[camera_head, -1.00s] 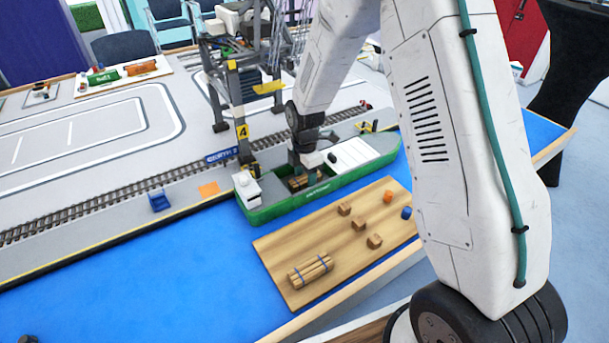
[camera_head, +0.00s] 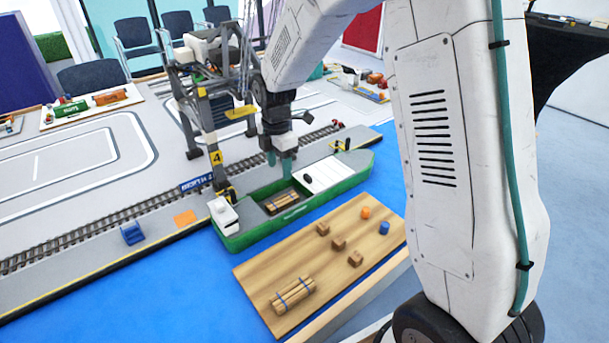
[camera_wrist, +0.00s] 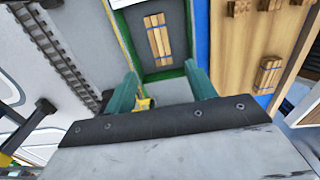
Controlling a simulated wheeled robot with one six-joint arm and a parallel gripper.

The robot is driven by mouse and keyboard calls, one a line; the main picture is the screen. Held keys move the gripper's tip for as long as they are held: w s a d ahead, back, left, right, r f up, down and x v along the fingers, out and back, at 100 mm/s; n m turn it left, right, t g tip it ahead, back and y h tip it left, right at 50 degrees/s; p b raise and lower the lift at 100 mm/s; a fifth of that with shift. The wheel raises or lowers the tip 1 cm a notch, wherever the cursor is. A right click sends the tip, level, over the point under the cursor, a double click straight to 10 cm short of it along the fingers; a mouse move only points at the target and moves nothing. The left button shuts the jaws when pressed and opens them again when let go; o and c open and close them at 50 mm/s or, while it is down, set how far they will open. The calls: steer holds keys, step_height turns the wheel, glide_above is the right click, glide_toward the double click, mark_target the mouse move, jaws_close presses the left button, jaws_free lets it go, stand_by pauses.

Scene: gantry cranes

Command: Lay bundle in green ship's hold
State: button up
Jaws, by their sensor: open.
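The green ship (camera_head: 262,235) lies on the blue surface beside the rail track, with a white bridge at its left end and a white cover on its right part. In its open hold lies a bundle of wooden sticks (camera_head: 281,202), which also shows in the wrist view (camera_wrist: 158,40). A second bundle (camera_head: 293,295), tied with blue bands, lies on the wooden board and shows in the wrist view (camera_wrist: 267,75). My gripper (camera_head: 281,160) is above the hold, apart from the bundle in it. In the wrist view its green fingers (camera_wrist: 163,88) are spread and empty.
The wooden board (camera_head: 262,268) in front of the ship carries several small brown blocks, an orange piece (camera_head: 365,213) and a blue piece (camera_head: 384,227). A crane (camera_head: 207,110) marked 4 stands behind the ship, close to my arm. Blue surface is clear at the left.

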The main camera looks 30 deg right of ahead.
steer(key=s+d+r+m, duration=0.2)
steer(key=s+r+m, duration=0.7)
steer(key=s+r, duration=0.55)
steer(key=s+d+r+m+t, duration=0.1)
steer(key=s+r+m, duration=0.1)
steer(key=s+m, duration=0.9)
steer(key=s, duration=0.8)
steer(key=shift+s+r, duration=0.3)
steer(key=shift+r, duration=0.05)
steer(key=shift+c, duration=0.2)
